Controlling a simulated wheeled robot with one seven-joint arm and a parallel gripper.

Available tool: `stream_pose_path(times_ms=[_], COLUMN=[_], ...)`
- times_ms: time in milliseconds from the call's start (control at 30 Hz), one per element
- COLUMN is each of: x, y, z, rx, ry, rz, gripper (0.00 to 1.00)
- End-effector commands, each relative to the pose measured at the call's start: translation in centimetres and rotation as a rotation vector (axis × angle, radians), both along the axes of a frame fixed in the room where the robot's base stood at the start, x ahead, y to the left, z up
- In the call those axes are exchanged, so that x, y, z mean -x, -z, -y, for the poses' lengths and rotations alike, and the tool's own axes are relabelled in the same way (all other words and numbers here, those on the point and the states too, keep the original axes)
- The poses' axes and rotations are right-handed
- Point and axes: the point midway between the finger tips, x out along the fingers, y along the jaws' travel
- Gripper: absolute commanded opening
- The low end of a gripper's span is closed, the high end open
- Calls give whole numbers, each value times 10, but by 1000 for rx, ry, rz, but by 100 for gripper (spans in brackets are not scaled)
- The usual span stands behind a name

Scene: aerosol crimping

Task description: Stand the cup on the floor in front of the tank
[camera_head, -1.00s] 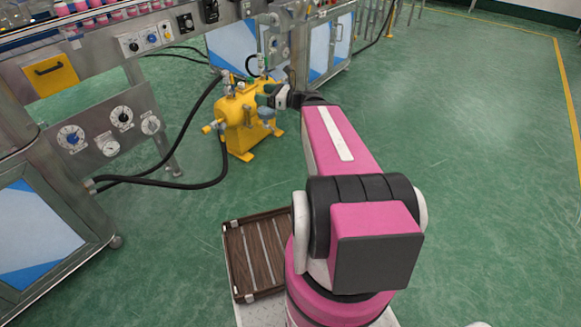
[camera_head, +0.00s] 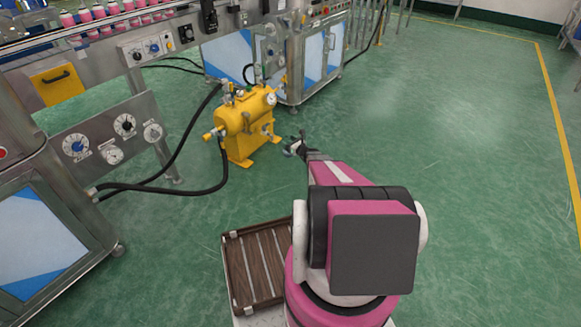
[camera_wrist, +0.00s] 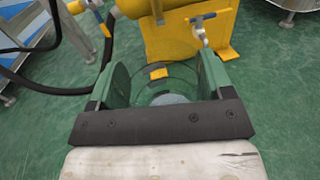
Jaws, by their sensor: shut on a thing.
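The yellow tank (camera_head: 240,128) stands on the green floor beside the machine line; its lower part also shows at the top of the wrist view (camera_wrist: 180,40). My gripper (camera_head: 293,148) is low, to the right of the tank and nearer to me, apart from it. In the wrist view my gripper (camera_wrist: 160,75) has its two green fingers around a clear, see-through cup (camera_wrist: 168,84), shut on it. The cup's round rim and base show faintly against the floor. I cannot tell whether its base touches the floor.
Black hoses (camera_head: 170,188) run from the tank to the machine panel (camera_head: 105,140) at left. A valve with a grey handle (camera_wrist: 200,22) sticks out from the tank. A brown slatted tray (camera_head: 254,268) lies close by me. The floor at right is clear.

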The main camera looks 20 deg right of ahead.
Motion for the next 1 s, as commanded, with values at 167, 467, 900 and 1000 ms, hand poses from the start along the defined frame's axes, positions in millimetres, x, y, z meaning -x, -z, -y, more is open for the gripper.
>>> stream_pose_path(times_ms=[167, 467, 900, 1000], x=[-25, -32, -78, -91], y=[88, 145, 186, 198], z=[26, 42, 88, 103], rx=[-2, 1, 0, 0], ry=[70, 122, 123, 124], rz=[-2, 1, 2, 2], gripper=[44, 44, 44, 44])
